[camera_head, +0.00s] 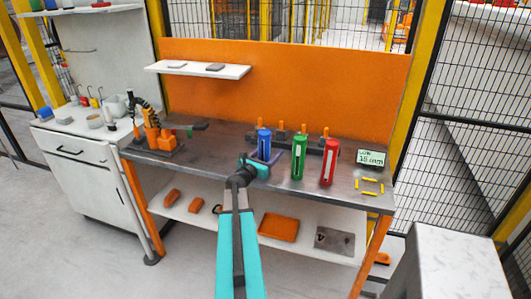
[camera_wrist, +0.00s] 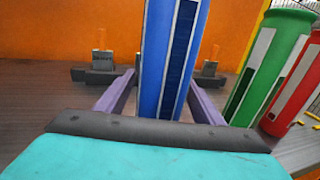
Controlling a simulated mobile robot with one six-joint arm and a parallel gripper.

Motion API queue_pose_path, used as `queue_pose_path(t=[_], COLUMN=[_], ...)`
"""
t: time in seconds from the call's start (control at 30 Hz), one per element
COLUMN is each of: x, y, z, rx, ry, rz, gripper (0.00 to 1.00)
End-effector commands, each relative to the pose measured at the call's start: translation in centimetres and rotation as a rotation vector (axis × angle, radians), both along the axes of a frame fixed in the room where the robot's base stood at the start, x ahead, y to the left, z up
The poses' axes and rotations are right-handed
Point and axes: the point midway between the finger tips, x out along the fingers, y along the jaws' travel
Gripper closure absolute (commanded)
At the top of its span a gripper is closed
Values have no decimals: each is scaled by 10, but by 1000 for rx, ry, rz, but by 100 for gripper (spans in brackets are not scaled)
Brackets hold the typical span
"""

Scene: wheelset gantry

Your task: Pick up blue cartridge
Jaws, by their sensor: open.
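The blue cartridge (camera_head: 264,144) stands upright on the dark bench top, leftmost of three cartridges. In the wrist view the blue cartridge (camera_wrist: 169,55) rises between the two purple fingers of my gripper (camera_wrist: 160,97), one on each side. My gripper (camera_head: 262,159) is open around its lower part. A gap shows between the left finger and the cartridge; whether the right finger touches cannot be told. The cartridge's base is hidden behind my gripper.
A green cartridge (camera_head: 299,157) and a red cartridge (camera_head: 328,162) stand just to the right. A dark rack with orange pegs (camera_head: 304,130) is behind. Yellow marks (camera_head: 370,186) and a small display sign (camera_head: 371,157) are at the bench's right end. A small orange robot arm (camera_head: 152,135) stands left.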

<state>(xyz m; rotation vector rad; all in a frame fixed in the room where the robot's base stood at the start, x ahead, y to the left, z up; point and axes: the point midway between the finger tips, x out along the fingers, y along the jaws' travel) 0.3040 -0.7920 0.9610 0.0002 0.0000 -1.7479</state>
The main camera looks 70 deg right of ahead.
Motion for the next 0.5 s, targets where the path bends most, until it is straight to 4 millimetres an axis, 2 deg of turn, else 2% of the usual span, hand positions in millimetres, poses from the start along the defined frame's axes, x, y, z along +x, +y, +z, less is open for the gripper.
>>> queue_pose_path(t=[0.17,0.2,0.5], x=[0,0,0], y=[0,0,0], z=[0,0,0], rx=[0,0,0], ry=[0,0,0], rz=[0,0,0], gripper=[38,42,92])
